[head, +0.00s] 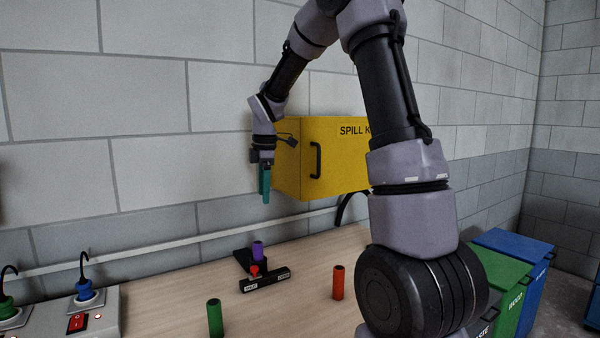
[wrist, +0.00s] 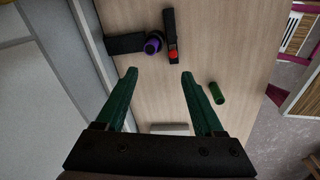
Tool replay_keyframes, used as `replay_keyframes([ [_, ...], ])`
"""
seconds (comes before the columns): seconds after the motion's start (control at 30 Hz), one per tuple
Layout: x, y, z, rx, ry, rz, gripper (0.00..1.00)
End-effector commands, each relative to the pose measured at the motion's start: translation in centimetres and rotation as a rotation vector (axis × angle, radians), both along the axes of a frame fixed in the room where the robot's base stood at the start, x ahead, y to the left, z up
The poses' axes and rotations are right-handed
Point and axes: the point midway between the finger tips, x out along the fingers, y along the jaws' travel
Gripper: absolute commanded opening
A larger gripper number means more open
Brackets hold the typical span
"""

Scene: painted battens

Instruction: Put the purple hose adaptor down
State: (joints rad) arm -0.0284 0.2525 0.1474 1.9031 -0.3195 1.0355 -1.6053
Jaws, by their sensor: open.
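The purple hose adaptor (head: 258,249) stands upright on the table by the wall, on or against a flat black piece (head: 244,262). It also shows in the wrist view (wrist: 153,43), seen from above. A black bar with white labels and a red knob (head: 265,282) lies right beside it; I cannot tell whether they touch. My gripper (head: 265,186) hangs well above the table, fingers pointing down. In the wrist view its green fingers (wrist: 159,72) are apart with nothing between them.
A green cylinder (head: 215,318) and an orange-red cylinder (head: 338,282) stand on the table (head: 180,290). A yellow spill kit box (head: 290,165) is on the wall beside my gripper. A grey panel with plugs (head: 100,312) is at left. Bins (head: 510,280) stand at right.

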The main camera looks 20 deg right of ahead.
Motion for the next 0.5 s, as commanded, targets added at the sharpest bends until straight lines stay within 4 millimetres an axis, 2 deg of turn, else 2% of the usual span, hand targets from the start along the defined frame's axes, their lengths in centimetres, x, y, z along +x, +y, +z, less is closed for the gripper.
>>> replay_keyframes([
  [0.03, -1.6, -0.5, 2.2, 0.018, -0.036, -0.108, 0.7],
  [0.2, -7.1, -1.9, 7.3, 0.12, -0.12, -0.511, 0.7],
  [0.4, -14.1, -3.2, 11.2, 0.3, -0.193, -0.975, 0.7],
  [0.5, -17.6, -3.6, 12.3, 0.412, -0.21, -1.199, 0.7],
])
